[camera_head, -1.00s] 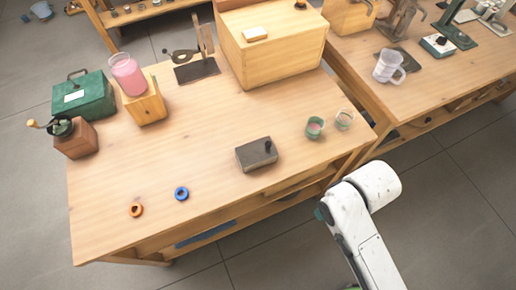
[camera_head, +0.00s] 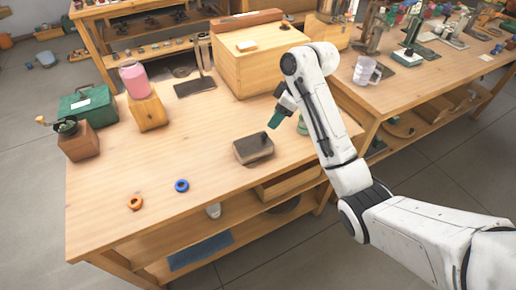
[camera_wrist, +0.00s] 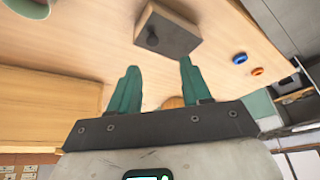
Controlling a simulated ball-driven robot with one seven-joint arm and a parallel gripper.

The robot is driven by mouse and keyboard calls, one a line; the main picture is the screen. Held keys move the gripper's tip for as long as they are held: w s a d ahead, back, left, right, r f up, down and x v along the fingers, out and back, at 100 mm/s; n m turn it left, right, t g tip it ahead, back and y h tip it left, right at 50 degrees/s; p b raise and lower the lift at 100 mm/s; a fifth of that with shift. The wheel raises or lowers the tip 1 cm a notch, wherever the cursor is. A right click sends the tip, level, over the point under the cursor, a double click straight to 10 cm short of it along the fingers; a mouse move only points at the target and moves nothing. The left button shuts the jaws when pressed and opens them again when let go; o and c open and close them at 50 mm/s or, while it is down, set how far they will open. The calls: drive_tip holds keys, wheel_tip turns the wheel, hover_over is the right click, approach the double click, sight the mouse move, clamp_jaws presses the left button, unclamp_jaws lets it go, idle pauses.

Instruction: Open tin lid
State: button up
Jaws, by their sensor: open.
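A small grey tin (camera_head: 253,150) sits near the table's front right, its lid appearing shut. A dark upright knob (camera_head: 268,139) stands near the right end of its top. My gripper (camera_head: 274,121) hangs just above and behind the knob in the head view, with green fingers pointing down. In the wrist view my gripper (camera_wrist: 157,72) is open and empty. There the tin (camera_wrist: 177,35) lies beyond the fingertips, with its knob (camera_wrist: 152,41) roughly between their lines. The fingers look apart from the tin.
A green cup (camera_head: 302,125) stands right of the tin, partly hidden by my arm. A large wooden box (camera_head: 258,66) is behind. Blue (camera_head: 181,186) and orange (camera_head: 135,202) rings lie front left. The table left of the tin is clear.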

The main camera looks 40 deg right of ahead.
sight(265, 135)
drive_tip(key=x, duration=0.6)
drive_tip(key=d+x, duration=0.1)
drive_tip(key=x, duration=0.2)
drive_tip(key=shift+w+f, duration=0.2)
drive_tip(key=shift+w, duration=0.05)
drive_tip(key=shift+c, duration=0.2)
clamp_jaws()
idle(0.4)
